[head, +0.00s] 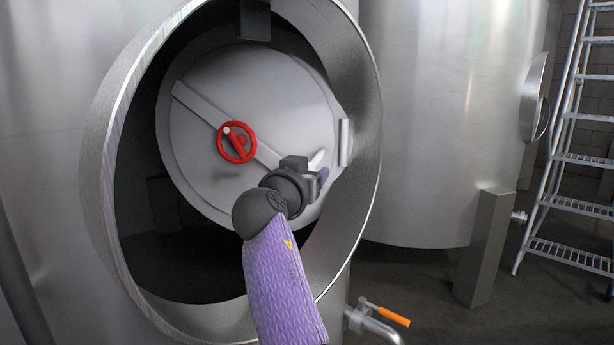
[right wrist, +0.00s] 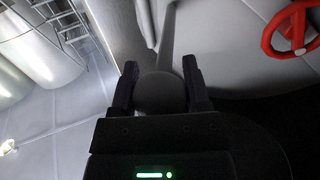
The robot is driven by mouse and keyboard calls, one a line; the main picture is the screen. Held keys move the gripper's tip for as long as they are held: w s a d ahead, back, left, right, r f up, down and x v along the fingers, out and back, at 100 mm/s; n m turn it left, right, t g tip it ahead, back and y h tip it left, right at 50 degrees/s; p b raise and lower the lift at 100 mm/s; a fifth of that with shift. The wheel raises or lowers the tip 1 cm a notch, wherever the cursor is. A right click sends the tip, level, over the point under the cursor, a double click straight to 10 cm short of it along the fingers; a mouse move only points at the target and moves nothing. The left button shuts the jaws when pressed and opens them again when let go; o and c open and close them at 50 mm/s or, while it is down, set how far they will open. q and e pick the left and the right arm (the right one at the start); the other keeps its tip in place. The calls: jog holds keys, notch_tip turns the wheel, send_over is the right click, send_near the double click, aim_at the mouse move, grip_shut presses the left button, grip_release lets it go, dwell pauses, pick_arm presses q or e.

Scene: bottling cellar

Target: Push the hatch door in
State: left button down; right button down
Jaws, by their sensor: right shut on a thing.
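The hatch door (head: 270,105) is a round grey disc inside the wide metal collar of a tank. A diagonal bar (head: 200,105) crosses it, with a red handwheel (head: 236,142) at its middle. Dark gaps show left of and below the door, so it stands ajar within the opening. My right gripper (head: 314,172) is at the door's lower right, and its fingers (right wrist: 160,82) are shut on the end of the grey bar (right wrist: 167,40) in the wrist view. The wrist hides part of the bar in the head view. My left gripper is out of view.
A pipe valve with an orange handle (head: 386,314) is below right. A second tank (head: 430,110), a grey post (head: 483,248) and a metal stair (head: 570,160) stand to the right.

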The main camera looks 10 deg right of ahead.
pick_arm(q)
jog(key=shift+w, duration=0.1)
pick_arm(e)
jog(key=shift+c, duration=1.6)
grip_release()
jog(key=shift+w, duration=0.1)
jog(key=shift+o, duration=1.1)
jog(key=shift+s+a+r+p, duration=0.1)
jog(key=shift+s+a+p, duration=0.05)
jog(key=shift+s+p, duration=0.2)
pick_arm(q)
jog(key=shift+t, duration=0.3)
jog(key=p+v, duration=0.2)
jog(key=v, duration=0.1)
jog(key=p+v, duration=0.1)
jog(key=p, duration=0.1)
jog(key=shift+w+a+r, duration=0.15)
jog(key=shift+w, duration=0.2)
pick_arm(e)
jog(key=v, duration=0.9)
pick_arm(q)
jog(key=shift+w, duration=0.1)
pick_arm(e)
jog(key=shift+s, duration=0.1)
